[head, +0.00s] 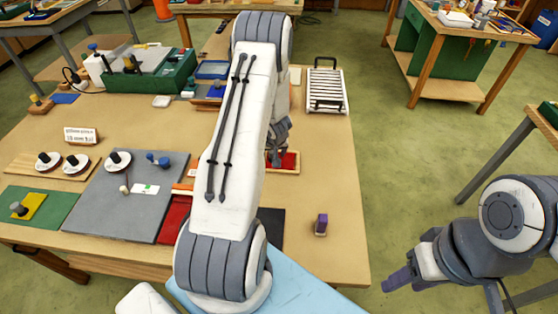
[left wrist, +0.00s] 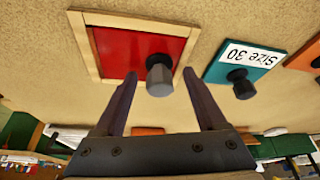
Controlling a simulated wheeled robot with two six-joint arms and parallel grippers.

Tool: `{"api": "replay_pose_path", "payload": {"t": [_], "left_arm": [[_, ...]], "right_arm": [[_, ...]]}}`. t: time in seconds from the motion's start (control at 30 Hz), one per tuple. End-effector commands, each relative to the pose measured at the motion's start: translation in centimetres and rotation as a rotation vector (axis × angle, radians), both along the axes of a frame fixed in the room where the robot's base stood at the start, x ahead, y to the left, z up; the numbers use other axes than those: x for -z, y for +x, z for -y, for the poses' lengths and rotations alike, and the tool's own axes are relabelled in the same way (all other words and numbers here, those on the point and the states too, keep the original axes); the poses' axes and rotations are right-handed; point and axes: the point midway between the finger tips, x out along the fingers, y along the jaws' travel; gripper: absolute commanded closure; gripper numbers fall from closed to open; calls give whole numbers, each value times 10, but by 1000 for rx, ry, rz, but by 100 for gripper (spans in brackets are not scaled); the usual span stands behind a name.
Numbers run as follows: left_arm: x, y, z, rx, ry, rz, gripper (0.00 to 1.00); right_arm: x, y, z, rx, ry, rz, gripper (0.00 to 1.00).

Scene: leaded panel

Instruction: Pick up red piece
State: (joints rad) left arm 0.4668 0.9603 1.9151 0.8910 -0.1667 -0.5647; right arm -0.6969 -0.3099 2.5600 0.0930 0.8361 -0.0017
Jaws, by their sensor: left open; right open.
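A flat red piece (left wrist: 120,52) with a dark grey knob (left wrist: 158,75) lies in a light wooden frame (left wrist: 82,45) in the left wrist view. In the head view the red piece (head: 290,160) is partly hidden by my left arm. My left gripper (left wrist: 160,77) is open, and the knob appears between its two fingertips. I cannot tell whether the fingers touch it. In the head view my left gripper (head: 278,150) is over the wooden frame. My right gripper (head: 392,283) is off the table's right side, away from the piece.
A teal plate marked "Size 30" (left wrist: 245,62) with a dark knob is beside the frame. A white rack (head: 327,88) stands behind, and a purple-and-white block (head: 321,224) lies in front. A grey board (head: 120,205) and another red sheet (head: 174,222) are at left. The table's right side has free room.

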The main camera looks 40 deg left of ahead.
Motion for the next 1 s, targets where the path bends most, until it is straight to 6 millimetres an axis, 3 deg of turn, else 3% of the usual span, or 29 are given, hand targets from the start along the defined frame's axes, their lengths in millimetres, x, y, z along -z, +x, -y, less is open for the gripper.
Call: {"api": "replay_pose_path", "payload": {"t": [0.2, 0.27, 0.4, 0.77, 1.0], "left_arm": [[1, 0, -1, 0, 0, 0, 26], [1, 0, 0, 0, 0, 0, 45], [1, 0, 0, 0, 0, 0, 99], [-3, 1, -1, 0, 1, 1, 100], [-35, 1, -1, -1, 2, 4, 100]], "right_arm": [[0, 0, 0, 0, 0, 0, 50], [0, 0, 0, 0, 0, 0, 50], [0, 0, 0, 0, 0, 0, 50], [-2, 0, 0, 0, 0, 0, 50], [-23, 0, 0, -3, 0, 0, 50]]}}
